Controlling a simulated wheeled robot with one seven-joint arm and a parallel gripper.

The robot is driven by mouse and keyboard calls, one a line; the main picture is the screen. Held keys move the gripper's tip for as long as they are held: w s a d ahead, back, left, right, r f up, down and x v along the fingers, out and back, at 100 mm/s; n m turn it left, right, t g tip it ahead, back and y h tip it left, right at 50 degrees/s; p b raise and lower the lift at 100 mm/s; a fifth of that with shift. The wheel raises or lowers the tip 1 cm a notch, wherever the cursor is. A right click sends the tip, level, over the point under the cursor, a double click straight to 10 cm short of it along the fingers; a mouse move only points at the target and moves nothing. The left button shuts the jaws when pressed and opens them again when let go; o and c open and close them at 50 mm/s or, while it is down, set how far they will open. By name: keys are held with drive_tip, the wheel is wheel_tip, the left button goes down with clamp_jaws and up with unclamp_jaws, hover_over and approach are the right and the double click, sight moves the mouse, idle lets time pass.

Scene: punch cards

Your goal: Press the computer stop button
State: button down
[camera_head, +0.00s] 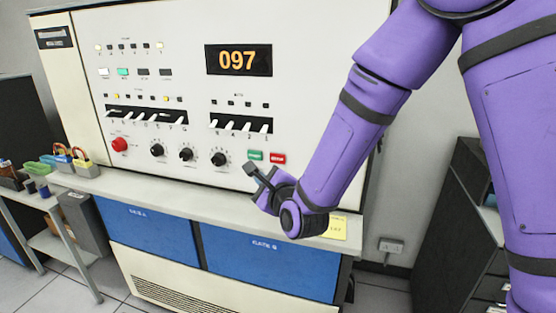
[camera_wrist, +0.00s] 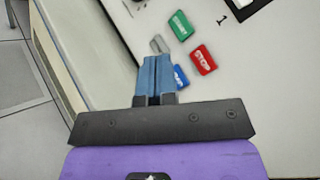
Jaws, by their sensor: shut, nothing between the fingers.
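The red stop button (camera_head: 277,158) is on the white computer panel (camera_head: 310,110), at its lower right. In the wrist view the stop button (camera_wrist: 202,60) reads STOP and lies to the right of my fingertips. My gripper (camera_head: 250,168) is in front of the panel's lower edge, left of and slightly below the red button. In the wrist view my gripper (camera_wrist: 156,64) is shut and empty, its blue fingers together. I cannot tell whether the fingertips touch the panel.
A green button (camera_head: 255,155) is just left of the red one. A blue button (camera_wrist: 181,77) is partly hidden beside my fingers. A round red knob (camera_head: 120,144), black dials (camera_head: 187,154) and white switches (camera_head: 240,125) share the panel. A ledge (camera_head: 180,189) runs below.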

drive_tip(key=w+d, duration=0.2)
drive_tip(key=w, duration=0.5)
drive_tip(key=shift+w+d, duration=0.35)
drive_tip(key=shift+w, duration=0.1)
idle(1.8)
drive_tip(key=shift+w+d, duration=0.15)
drive_tip(key=shift+w, duration=0.15)
drive_tip(key=shift+w+d, duration=0.15)
drive_tip(key=shift+w, duration=0.25)
idle(0.8)
drive_tip(key=shift+s, duration=0.1)
drive_tip(key=shift+s+a, duration=0.25)
drive_tip(key=shift+s, duration=0.45)
drive_tip(key=shift+s, duration=0.1)
drive_tip(key=s, duration=0.1)
drive_tip(key=s+a, duration=0.1)
drive_tip(key=s, duration=0.2)
drive_tip(key=shift+s+a, duration=0.25)
drive_tip(key=shift+a, duration=0.1)
